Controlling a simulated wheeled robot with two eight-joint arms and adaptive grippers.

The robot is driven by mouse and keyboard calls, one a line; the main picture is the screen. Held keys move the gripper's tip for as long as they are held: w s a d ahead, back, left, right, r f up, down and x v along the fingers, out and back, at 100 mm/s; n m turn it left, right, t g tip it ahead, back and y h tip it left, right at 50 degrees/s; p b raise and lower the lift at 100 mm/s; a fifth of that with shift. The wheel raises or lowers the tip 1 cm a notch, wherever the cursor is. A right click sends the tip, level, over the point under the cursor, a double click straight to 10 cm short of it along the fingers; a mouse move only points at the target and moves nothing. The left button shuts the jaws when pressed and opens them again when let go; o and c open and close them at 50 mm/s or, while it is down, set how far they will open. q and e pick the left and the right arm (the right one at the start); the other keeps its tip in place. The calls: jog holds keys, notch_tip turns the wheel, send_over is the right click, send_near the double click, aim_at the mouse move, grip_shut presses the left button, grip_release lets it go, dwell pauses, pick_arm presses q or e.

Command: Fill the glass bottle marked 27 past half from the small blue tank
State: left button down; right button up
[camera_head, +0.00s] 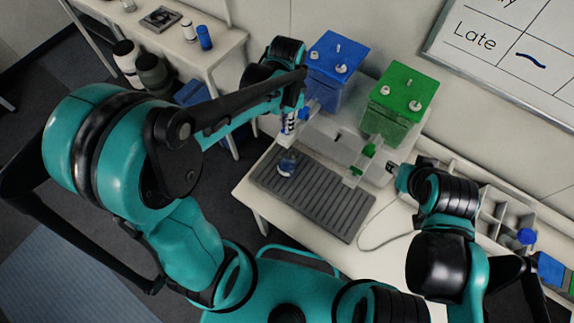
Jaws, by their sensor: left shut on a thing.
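The small blue tank (335,68) stands on a raised stand at the back of the table. A glass bottle (288,163) with blue in its lower part stands upright on the grey ribbed tray (335,205), below the blue tank's tap (304,112). I cannot read its mark or judge its level exactly. My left gripper (289,126) is above the bottle at the blue tap and looks shut on that tap; my arm partly hides the contact. My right gripper (391,168) is right of the green tap, away from the bottle; its fingers are too small to judge.
A green tank (398,101) stands right of the blue one, with its green tap (369,151) over the tray. A divided white rack (490,212) is at the right. A side table (200,50) at the upper left holds bottles.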

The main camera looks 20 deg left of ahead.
pick_arm(q)
jog(key=m, duration=0.6)
jog(key=shift+m, duration=0.4)
jog(key=m+b, duration=0.1)
jog(key=m, duration=0.4)
jog(key=shift+m, duration=0.4)
jog(key=c, duration=1.4)
grip_release()
jog(key=shift+c, duration=0.2)
notch_tip(320, 180, up, 9)
jog(key=p, duration=0.6)
jog(key=shift+p, duration=0.4)
